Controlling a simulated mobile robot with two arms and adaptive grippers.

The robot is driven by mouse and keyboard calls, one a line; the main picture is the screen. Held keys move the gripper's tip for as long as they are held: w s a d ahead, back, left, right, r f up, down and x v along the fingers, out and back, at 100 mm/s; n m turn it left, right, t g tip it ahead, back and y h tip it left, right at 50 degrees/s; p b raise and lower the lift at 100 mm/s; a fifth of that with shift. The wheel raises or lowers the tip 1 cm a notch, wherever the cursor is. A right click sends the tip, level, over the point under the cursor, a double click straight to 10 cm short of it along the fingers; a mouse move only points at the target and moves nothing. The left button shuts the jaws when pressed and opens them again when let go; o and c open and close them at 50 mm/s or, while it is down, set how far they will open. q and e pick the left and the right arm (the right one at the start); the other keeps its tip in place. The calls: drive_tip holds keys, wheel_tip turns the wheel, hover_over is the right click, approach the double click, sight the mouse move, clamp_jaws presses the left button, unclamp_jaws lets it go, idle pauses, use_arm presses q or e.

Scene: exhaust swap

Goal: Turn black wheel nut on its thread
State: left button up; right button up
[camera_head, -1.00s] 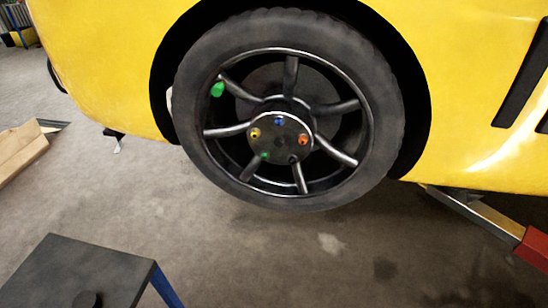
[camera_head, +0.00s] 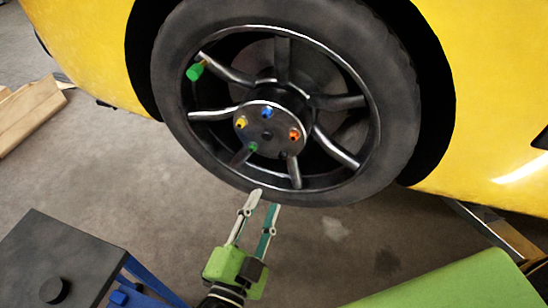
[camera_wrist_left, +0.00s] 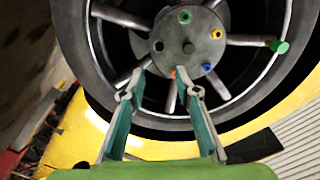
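The wheel (camera_head: 398,130) has a round dark hub plate with coloured nuts: blue (camera_head: 267,113), orange (camera_head: 294,134), yellow (camera_head: 241,123) and green (camera_head: 252,147). The black wheel nut's place shows as a dark spot (camera_head: 283,155) at the plate's lower right; it also shows as a dark spot in the left wrist view (camera_wrist_left: 158,45). I cannot tell how far it is threaded. My left gripper (camera_head: 267,198) is open and empty, below the hub near the tyre's lower edge. In the left wrist view its fingertips (camera_wrist_left: 160,72) point towards the hub. My right gripper is not in view.
The wheel's spokes and rim surround the hub. A green cap (camera_head: 194,72) sits at the rim's upper left. A dark table (camera_head: 40,245) with a black round piece (camera_head: 54,290) stands at lower left.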

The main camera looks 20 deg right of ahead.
use_arm(q)
drive_tip(key=p, duration=0.1)
approach(283, 158)
drive_tip(key=p+x, duration=0.1)
drive_tip(key=x, duration=0.6)
drive_tip(key=shift+r, duration=0.1)
drive_tip(key=shift+w+d, duration=0.3)
drive_tip(key=shift+w, duration=0.15)
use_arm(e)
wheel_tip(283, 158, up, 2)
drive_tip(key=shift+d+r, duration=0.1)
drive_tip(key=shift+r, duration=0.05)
